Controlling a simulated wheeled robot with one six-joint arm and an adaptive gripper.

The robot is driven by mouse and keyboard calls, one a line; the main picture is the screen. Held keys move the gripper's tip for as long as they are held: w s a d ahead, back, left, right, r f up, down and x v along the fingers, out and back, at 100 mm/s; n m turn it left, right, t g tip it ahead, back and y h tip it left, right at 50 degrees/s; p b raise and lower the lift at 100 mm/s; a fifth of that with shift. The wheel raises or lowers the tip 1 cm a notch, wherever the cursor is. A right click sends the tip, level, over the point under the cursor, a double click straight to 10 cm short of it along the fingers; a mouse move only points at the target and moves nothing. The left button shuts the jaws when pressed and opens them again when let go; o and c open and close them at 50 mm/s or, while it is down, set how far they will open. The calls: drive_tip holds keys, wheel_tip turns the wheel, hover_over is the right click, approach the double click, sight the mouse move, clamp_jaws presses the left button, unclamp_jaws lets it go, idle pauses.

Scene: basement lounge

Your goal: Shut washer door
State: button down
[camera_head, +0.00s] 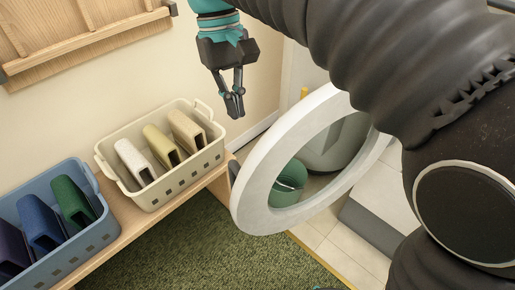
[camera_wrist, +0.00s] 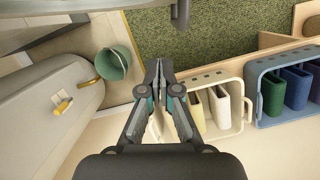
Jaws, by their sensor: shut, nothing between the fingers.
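The washer door (camera_head: 258,190) is a round, pale grey ring that stands open in the head view, with the floor and a bucket visible through its middle. A small dark grey piece (camera_head: 234,171) sits on its left rim. The washer's body cannot be made out; my dark arm covers the area to the right of the door. My gripper (camera_head: 235,108) is shut and empty, above and to the left of the door, apart from it. In the wrist view my gripper's fingertips (camera_wrist: 160,66) are together, pointing toward the green carpet.
A cream basket (camera_head: 158,190) and a blue basket (camera_head: 88,243), both holding folded items, stand on a wooden bench (camera_head: 135,228) at left. A green bucket (camera_head: 290,180) and a grey rounded object (camera_wrist: 45,105) stand beyond the door. Green carpet (camera_head: 215,262) lies clear in front.

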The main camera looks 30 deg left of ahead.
sight(253, 159)
drive_tip(key=shift+s+d+f+b, duration=0.1)
drive_tip(key=shift+s+d+f, duration=0.45)
drive_tip(key=shift+d+f, duration=0.65)
drive_tip(key=shift+s+d+f+b, duration=0.1)
drive_tip(key=shift+s+d+f, duration=0.45)
drive_tip(key=shift+f, duration=1.15)
drive_tip(key=shift+s+d+f+b, duration=0.1)
drive_tip(key=shift+s+d+f, duration=0.4)
drive_tip(key=shift+d+f, duration=0.7)
drive_tip(key=shift+a+f, duration=0.2)
drive_tip(key=shift+f, duration=0.05)
